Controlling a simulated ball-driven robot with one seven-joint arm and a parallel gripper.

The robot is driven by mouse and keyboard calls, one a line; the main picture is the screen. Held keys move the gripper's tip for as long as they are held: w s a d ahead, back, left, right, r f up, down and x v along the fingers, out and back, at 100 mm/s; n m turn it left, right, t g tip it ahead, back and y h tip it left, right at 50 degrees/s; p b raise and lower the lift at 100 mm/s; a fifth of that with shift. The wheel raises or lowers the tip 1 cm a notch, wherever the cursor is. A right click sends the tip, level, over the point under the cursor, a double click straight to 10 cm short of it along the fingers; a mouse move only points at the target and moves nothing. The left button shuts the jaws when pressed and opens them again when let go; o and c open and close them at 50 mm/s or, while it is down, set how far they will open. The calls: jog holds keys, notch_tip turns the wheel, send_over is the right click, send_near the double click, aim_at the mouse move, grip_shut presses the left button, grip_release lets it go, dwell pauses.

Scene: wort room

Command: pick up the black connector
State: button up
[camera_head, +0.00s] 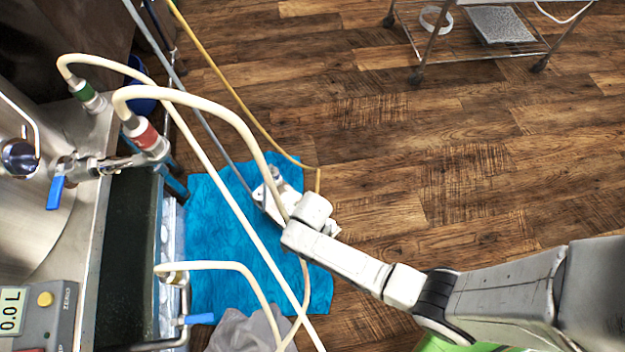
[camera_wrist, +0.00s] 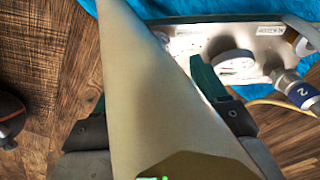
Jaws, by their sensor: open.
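My gripper (camera_wrist: 152,95) is open in the wrist view, with one teal-tipped finger on each side. A thick cream hose (camera_wrist: 150,85) crosses close to the camera and covers much of the space between the fingers. I cannot pick out the black connector with certainty. A dark rounded thing (camera_wrist: 9,118) is cut off by the left edge of the wrist view, apart from my fingers, and I cannot tell what it is. In the head view my arm reaches over the blue cloth, and its wrist hides the fingers.
Green (camera_head: 84,92) and red (camera_head: 146,136) hose connectors sit at left. Hoses cross the blue cloth (camera_head: 210,210). A wire cart (camera_head: 480,57) stands at the back; wooden floor between is clear.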

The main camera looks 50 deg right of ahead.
jog(key=shift+s+f+b, duration=0.15)
jog(key=shift+f+b, duration=0.85)
jog(key=shift+f, duration=0.4)
jog(key=shift+s+f+b, duration=0.15)
jog(key=shift+f+b, duration=0.8)
jog(key=shift+f, duration=0.4)
jog(key=shift+r, duration=0.1)
jog(key=shift+c, duration=0.3)
jog(key=c, duration=1.1)
jog(key=shift+r, duration=0.1)
jog(key=shift+c, duration=0.2)
jog(key=shift+r+p, duration=0.55)
notch_tip(320, 180, up, 3)
jog(key=shift+f+p, duration=0.2)
jog(key=shift+p, duration=0.65)
jog(key=s+d+r+p, duration=0.2)
jog(key=s+r+p, duration=0.6)
jog(key=s, duration=0.5)
jog(key=shift+s+r, duration=0.4)
jog(key=shift+r, duration=0.15)
